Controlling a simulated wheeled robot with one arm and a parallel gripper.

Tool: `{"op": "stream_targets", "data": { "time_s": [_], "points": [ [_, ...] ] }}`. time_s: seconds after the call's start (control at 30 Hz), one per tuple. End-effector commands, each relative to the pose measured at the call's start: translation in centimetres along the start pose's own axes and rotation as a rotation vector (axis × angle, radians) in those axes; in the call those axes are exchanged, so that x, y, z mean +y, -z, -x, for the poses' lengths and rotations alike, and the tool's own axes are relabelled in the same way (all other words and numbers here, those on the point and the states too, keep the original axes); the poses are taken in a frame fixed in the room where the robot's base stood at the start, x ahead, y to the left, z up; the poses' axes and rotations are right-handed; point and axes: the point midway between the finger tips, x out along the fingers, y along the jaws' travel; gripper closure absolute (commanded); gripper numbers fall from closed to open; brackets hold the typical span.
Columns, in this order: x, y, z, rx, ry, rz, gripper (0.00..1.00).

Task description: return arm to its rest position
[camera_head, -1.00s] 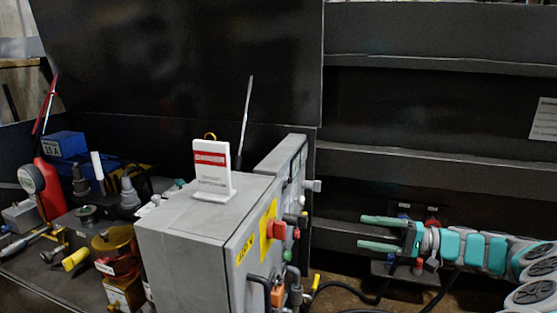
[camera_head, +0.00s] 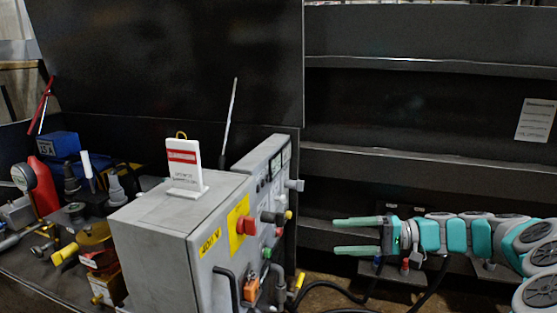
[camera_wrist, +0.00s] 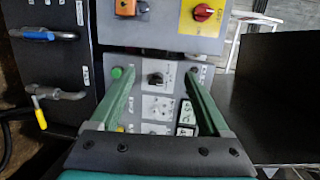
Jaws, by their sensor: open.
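My gripper (camera_head: 358,236) is at the right of the head view, with its two green fingers apart and pointing left. Nothing is between the fingers, and the gripper is apart from the grey control box. My teal and grey arm stretches from it to the right edge. In the wrist view the open fingers (camera_wrist: 158,82) point at a grey panel with a black knob (camera_wrist: 155,79) and a green button (camera_wrist: 117,72). I cannot tell the distance to that panel.
The grey control box (camera_head: 150,262) with red, green and orange controls stands left of my gripper. A white sign (camera_head: 184,165) stands on it. Black cables (camera_head: 335,296) run below my gripper. Dark ribbed wall (camera_head: 400,110) lies behind. A red-yellow switch (camera_wrist: 203,13) shows in the wrist view.

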Motion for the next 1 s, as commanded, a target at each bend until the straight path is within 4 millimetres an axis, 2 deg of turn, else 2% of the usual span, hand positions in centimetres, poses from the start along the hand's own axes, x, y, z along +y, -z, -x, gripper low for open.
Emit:
{"op": "stream_targets", "data": {
  "time_s": [0.17, 0.23, 0.4, 0.5, 0.6, 0.73, 0.87, 1.0],
  "points": [
    [-1.5, -4.1, -3.9, -0.104, -0.097, 0.005, 0.2],
    [-1.9, -6.5, -5.6, -0.153, -0.16, 0.009, 0.2],
    [-1.4, -13.2, -9.1, -0.265, -0.36, 0.015, 0.2],
    [-0.4, -17.1, -10.1, -0.314, -0.487, 0.019, 0.2],
    [1.0, -20.8, -10.3, -0.347, -0.62, 0.024, 0.2],
    [3.2, -25.0, -9.4, -0.364, -0.798, 0.03, 0.2],
    [5.6, -28.7, -7.4, -0.36, -0.975, 0.035, 0.2],
    [8.1, -32.0, -4.2, -0.325, -1.162, 0.033, 0.2]
  ]
}}
